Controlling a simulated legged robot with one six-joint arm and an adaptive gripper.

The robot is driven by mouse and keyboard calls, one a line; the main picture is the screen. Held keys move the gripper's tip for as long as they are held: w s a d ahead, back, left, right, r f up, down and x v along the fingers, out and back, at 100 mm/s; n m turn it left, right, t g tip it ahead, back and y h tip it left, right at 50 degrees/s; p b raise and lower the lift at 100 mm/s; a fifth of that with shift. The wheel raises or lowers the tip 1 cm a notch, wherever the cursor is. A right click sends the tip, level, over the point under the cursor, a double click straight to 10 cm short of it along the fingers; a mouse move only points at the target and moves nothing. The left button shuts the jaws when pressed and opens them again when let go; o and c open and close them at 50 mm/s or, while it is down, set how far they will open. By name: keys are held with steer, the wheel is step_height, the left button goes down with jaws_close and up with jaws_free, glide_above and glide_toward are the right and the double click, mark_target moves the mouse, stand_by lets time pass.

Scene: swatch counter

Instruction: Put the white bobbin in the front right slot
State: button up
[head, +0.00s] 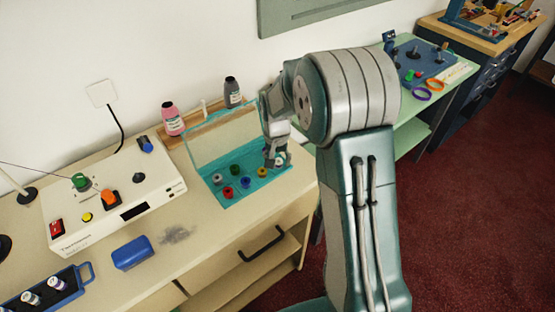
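A teal case (237,203) with a clear raised lid stands on the counter. My gripper (278,161) points down at the right end of the case. Something pale shows at its fingertips, too small to tell whether it is the white bobbin or part of the fingers. My arm and fingers hide part of the case's right end.
A white machine (110,210) with knobs stands left of the case. A blue box (132,252) and a blue tray (60,292) with pale spools lie nearer the front. A pink bottle (172,120) and a dark bottle (233,92) stand behind the case. Counter in front is mostly clear.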

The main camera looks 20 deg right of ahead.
stand_by(0.3)
step_height(320, 180, up, 11)
steer(key=s+r+n+t, duration=0.2)
steer(key=s+r+t, duration=0.1)
steer(key=s+r, duration=0.8)
steer(key=s+n+t, duration=0.2)
steer(key=s, duration=1.3)
steer(key=shift+s+f+n+t, duration=0.15)
steer(key=shift+n+t, duration=0.15)
